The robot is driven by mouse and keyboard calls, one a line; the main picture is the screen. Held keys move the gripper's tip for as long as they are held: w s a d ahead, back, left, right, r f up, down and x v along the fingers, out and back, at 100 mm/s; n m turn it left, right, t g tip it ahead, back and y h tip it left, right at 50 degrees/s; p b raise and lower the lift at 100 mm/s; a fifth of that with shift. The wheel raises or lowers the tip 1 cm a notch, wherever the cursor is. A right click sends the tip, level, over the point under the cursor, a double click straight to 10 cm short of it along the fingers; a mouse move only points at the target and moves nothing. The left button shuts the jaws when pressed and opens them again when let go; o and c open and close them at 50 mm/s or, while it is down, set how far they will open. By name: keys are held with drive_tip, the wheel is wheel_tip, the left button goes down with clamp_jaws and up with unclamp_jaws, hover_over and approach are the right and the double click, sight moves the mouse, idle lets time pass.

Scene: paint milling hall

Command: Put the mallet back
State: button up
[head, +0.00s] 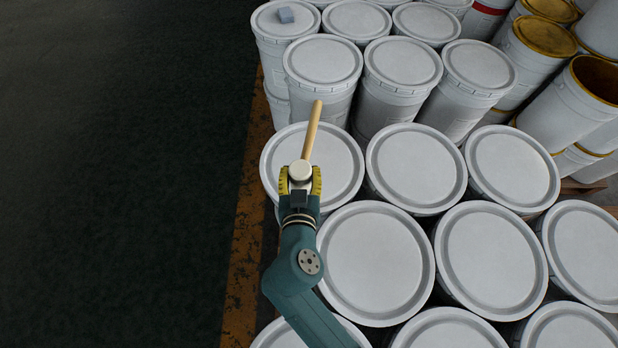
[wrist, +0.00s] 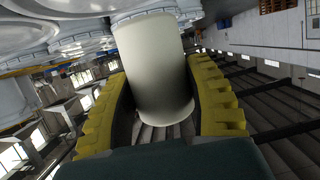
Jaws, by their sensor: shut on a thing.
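The mallet has a pale wooden handle (head: 312,130) and a cream cylindrical head (head: 300,170). My gripper (head: 300,181) is shut on the mallet's head, one yellow pad on each side. The handle points away from me, up the picture, over a white bucket lid (head: 340,170). In the wrist view the cream head (wrist: 153,65) fills the space between the ridged yellow fingers of my gripper (wrist: 160,85), and the handle is hidden there. I cannot tell how high the mallet is above the lid. I cannot make out a holder for the mallet.
Rows of lidded white buckets (head: 375,265) fill the middle and right. A rusty orange edge (head: 246,240) borders the clear dark floor (head: 110,180) at left.

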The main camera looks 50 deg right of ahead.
sight(310, 171)
drive_tip(key=d+r+m+g, duration=0.1)
drive_tip(key=s+d+r+m+g+h, duration=0.1)
drive_tip(key=shift+s+r+h, duration=0.2)
drive_tip(key=shift+r+h, duration=0.1)
wheel_tip(310, 171, down, 10)
drive_tip(key=shift+s+d+r+b, duration=0.1)
drive_tip(key=shift+s+r+b, duration=0.1)
drive_tip(key=shift+b, duration=1.05)
drive_tip(key=shift+f, duration=0.1)
drive_tip(key=o, duration=1.2)
drive_tip(key=shift+f, duration=0.1)
